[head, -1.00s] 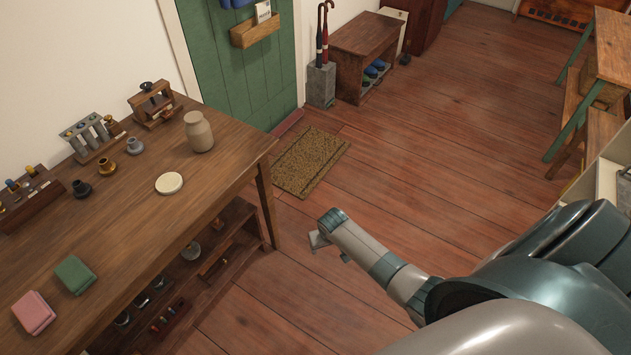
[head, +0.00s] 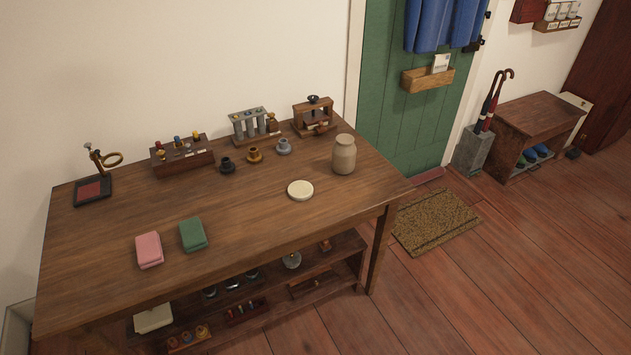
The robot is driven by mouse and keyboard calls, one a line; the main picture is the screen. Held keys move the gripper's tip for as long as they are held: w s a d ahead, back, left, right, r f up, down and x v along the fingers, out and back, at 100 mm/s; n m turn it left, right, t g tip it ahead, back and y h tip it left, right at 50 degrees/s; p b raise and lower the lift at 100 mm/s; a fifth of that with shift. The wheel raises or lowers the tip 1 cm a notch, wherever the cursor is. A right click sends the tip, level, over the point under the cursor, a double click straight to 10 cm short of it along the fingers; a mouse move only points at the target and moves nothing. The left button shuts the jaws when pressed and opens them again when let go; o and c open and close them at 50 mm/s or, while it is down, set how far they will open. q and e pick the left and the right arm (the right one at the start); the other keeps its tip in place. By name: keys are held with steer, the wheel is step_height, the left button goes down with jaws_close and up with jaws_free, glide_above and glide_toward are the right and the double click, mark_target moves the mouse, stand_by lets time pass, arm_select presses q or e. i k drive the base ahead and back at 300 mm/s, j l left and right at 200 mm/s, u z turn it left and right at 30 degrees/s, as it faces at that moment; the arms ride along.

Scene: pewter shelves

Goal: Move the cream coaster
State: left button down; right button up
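The cream coaster (head: 300,190) is a small pale disc lying flat on the wooden table (head: 255,225), right of the middle. Nothing stands on it. A beige jar (head: 344,155) stands just right of it, apart from it. Neither of my grippers shows in the head view now.
A green cloth (head: 193,235) and a pink cloth (head: 149,250) lie at the table's front left. Small pots (head: 254,155), racks, a small press (head: 314,117) and a magnifier stand (head: 95,180) line the back. A shelf below holds items.

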mark_target(298, 191)
steer(key=i+l, duration=0.25)
steer(key=i+l+u, duration=0.15)
steer(key=l, duration=0.35)
steer(key=i+l, duration=0.35)
steer(key=i+l+u, duration=0.1)
steer(key=i+l, duration=0.15)
steer(key=l, duration=0.2)
